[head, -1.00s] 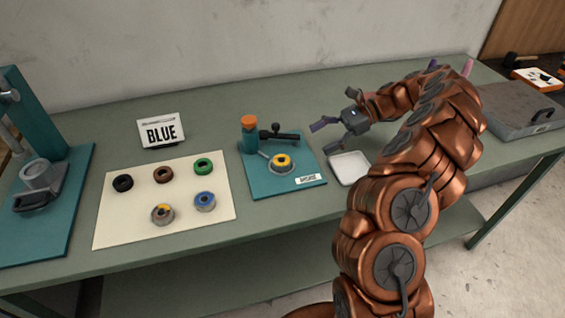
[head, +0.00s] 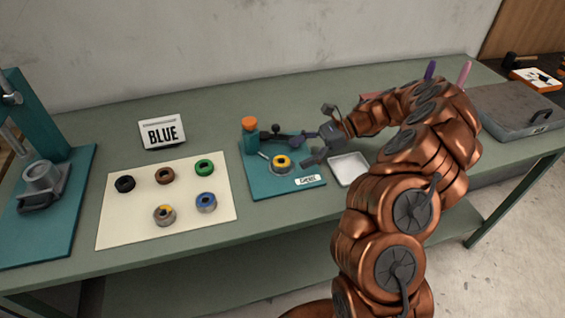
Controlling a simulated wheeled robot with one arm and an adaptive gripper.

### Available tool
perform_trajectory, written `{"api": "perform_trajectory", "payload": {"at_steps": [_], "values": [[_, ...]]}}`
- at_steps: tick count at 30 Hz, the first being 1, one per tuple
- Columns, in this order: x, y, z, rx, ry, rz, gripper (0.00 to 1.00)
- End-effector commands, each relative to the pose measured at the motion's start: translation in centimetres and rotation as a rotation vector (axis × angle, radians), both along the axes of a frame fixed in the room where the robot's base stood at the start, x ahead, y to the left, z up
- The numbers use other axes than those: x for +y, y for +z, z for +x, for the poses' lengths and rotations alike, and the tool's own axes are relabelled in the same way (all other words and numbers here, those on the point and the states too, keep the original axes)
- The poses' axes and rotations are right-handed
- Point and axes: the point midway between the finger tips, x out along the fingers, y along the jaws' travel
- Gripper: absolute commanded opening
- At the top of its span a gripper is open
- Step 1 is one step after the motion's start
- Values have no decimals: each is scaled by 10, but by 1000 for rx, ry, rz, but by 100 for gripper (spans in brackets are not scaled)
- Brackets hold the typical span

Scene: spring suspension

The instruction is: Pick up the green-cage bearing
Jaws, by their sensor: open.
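The green-cage bearing (head: 204,167), a small dark ring with green on it, lies at the back right of the cream mat (head: 125,232). My gripper (head: 302,150) is open and empty, with its fingers pointing left over the right side of the teal greasing board (head: 262,190). It is well to the right of the green bearing and apart from it. A yellow-centred bearing (head: 282,162) sits on the board, left of my fingers.
The mat also holds a black ring (head: 125,184), a brown ring (head: 165,176), a yellow-brown bearing (head: 164,216) and a blue bearing (head: 206,202). A BLUE sign (head: 162,132) stands behind. An orange-capped post (head: 250,137) rises between mat and gripper. A white tray (head: 348,169) lies right.

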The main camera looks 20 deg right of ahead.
Motion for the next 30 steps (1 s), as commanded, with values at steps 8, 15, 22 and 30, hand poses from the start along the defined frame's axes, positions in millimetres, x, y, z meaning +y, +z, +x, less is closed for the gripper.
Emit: {"api": "perform_trajectory", "payload": {"at_steps": [8,15,22,30], "values": [[32,-11,-1,1,2,1,83],[45,-18,-1,1,3,0,83],[44,-18,-1,1,2,0,71],[44,-18,-1,0,1,-1,43]]}}
